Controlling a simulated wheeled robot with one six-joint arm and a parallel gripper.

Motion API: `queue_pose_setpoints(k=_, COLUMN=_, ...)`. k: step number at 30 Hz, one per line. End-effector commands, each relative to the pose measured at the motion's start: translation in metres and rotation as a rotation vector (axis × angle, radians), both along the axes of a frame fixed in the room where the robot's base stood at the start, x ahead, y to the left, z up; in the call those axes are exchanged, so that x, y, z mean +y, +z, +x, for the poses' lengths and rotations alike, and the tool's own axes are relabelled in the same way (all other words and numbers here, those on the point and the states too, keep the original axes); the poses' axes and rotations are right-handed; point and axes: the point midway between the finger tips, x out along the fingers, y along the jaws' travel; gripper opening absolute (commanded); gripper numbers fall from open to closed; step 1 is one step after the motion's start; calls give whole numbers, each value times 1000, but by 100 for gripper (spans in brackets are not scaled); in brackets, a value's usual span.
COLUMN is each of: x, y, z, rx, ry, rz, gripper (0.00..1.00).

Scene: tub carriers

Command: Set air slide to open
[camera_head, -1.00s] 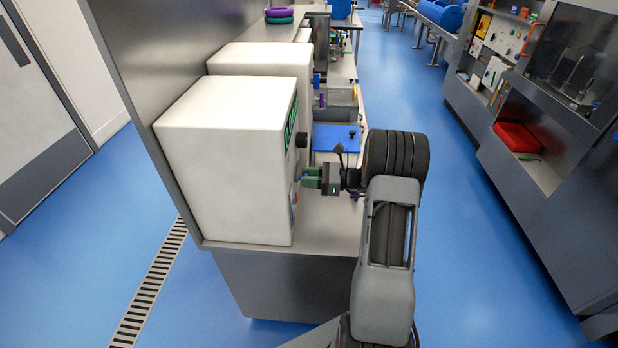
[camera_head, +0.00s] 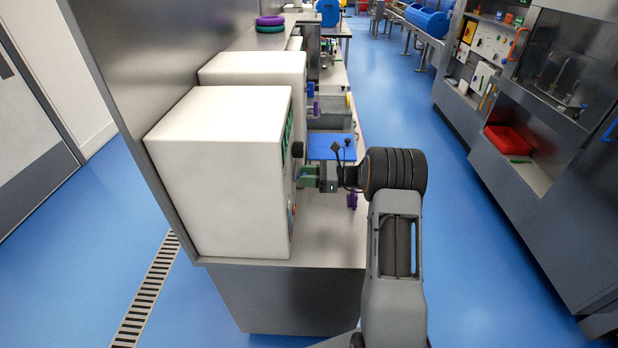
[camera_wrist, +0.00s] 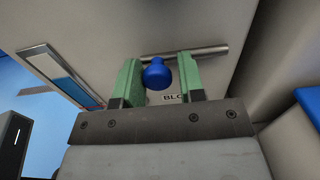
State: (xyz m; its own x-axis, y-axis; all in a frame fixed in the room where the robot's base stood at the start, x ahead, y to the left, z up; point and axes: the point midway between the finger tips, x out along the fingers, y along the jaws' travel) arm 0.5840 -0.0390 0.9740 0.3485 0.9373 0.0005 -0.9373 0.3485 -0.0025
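A blue knob (camera_wrist: 157,74) sits on a metal rod (camera_wrist: 210,52) across the pale front panel of a device, in the wrist view. Part of a label, reading "BLO", shows below the knob; the rest is hidden by my right finger. My gripper (camera_wrist: 158,82) has green fingers standing apart, one on each side of the knob. The right finger shows a small gap to it; I cannot tell whether the left one touches. In the head view, my gripper (camera_head: 307,176) is at the front face of the nearest white box (camera_head: 215,165). The knob is not discernible there.
A black knob (camera_head: 297,150) sits on the box's front just above my gripper. A second white box (camera_head: 255,68), a blue board (camera_head: 331,146) and a grey tub (camera_head: 330,112) stand farther along the bench. The blue floor aisle (camera_head: 440,230) to the right is clear.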

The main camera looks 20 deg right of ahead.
Motion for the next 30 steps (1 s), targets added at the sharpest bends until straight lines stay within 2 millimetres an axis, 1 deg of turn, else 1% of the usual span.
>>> queue_pose_setpoints(k=1, x=-1, y=1, z=0, rx=-1, ry=-2, rz=0, gripper=39)
queue_pose_setpoints(k=5, x=-1, y=0, z=0, rx=0, ry=-1, rz=0, gripper=52)
queue_pose_setpoints(k=6, x=-1, y=0, z=0, rx=0, ry=0, rz=0, gripper=53)
queue_pose_setpoints(k=12, x=0, y=0, z=-1, rx=1, ry=1, rz=0, gripper=53)
queue_pose_setpoints(k=16, x=-7, y=-1, z=-3, rx=1, ry=0, rz=-1, gripper=53)
queue_pose_setpoints(k=20, x=-26, y=-2, z=-10, rx=0, ry=-2, rz=0, gripper=53)
queue_pose_setpoints(k=30, x=-91, y=-2, z=-34, rx=0, ry=-3, rz=0, gripper=53)
